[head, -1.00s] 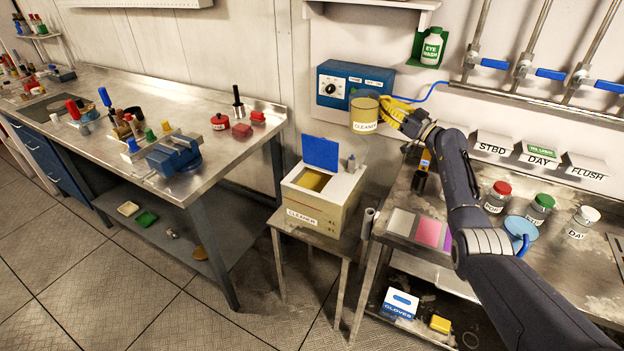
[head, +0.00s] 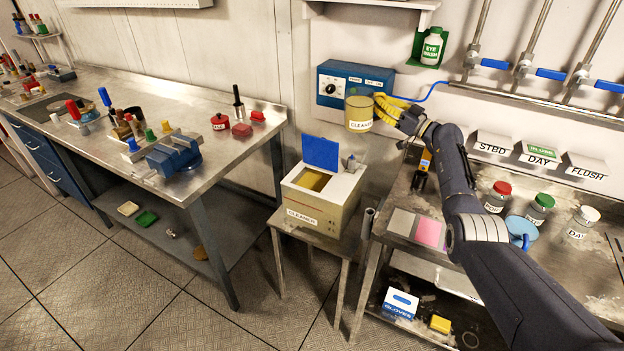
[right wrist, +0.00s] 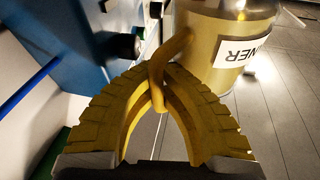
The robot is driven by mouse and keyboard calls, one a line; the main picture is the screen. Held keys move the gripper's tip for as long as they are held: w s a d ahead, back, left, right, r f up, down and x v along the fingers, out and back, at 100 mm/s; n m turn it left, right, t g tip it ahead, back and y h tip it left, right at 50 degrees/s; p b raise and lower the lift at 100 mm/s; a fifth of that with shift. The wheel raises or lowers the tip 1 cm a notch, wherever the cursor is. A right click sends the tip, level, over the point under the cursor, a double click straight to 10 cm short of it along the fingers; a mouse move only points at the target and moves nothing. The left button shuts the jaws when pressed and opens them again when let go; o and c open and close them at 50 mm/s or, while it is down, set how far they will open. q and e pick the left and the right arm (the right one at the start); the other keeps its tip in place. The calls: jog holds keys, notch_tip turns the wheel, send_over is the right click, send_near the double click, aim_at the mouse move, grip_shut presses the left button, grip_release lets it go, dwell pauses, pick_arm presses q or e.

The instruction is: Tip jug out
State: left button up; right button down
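The jug (head: 358,108) is a clear vessel with amber contents and a white CLEANER label. It hangs in the air in front of the blue control box, close to upright. My right gripper (head: 385,107) is at its right side, with yellow fingers shut on the handle. In the right wrist view the fingertips (right wrist: 157,75) meet around the jug's handle, and the jug (right wrist: 215,45) shows at the top right. The open cleaner tank (head: 318,207) stands below and left of the jug, its blue lid (head: 320,153) raised. My left gripper is not in view.
The tank stands on a small metal table (head: 310,241). The blue control box (head: 352,82) is on the wall behind the jug. Right, a bench holds jars such as the red-capped one (head: 497,197). A vise (head: 175,158) sits on the left workbench (head: 205,110).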

aim_at(351, 103)
jog(key=shift+s+a+f+n+g+h, duration=0.2)
jog(key=shift+a+f+n+g+h, duration=0.55)
jog(key=shift+a+f+n, duration=0.65)
jog(key=shift+s+a+r+n+g+h+b, duration=0.1)
jog(key=shift+a+r+n+g+h+b, duration=0.2)
jog(key=shift+r, duration=0.3)
jog(key=shift+a+r+n+g+h+b, duration=0.1)
jog(key=shift+a+r+n+g, duration=0.05)
jog(key=shift+a+r+n, duration=0.35)
jog(key=shift+s+a+r+n+h+b, duration=0.1)
jog(key=shift+a+r+n+h+b, duration=0.2)
jog(key=shift+a+b, duration=0.2)
jog(key=shift+s+a+r+n+h+b, duration=0.1)
jog(key=shift+a+r+n+h+b, duration=0.05)
jog(key=shift+a+n+h+b, duration=0.3)
jog(key=shift+a+n+g+h+b, duration=0.25)
jog(key=shift+a+g+h+b, duration=0.05)
jog(key=shift+a+g+b, duration=0.15)
jog(key=shift+s+a+r+n+h+b, duration=0.1)
jog(key=shift+a+n+h+b, duration=0.95)
jog(key=shift+b, duration=1.1)
jog(key=shift+s+g+h, duration=0.1)
jog(key=shift+g+h, duration=0.15)
jog(key=shift+h, duration=0.1)
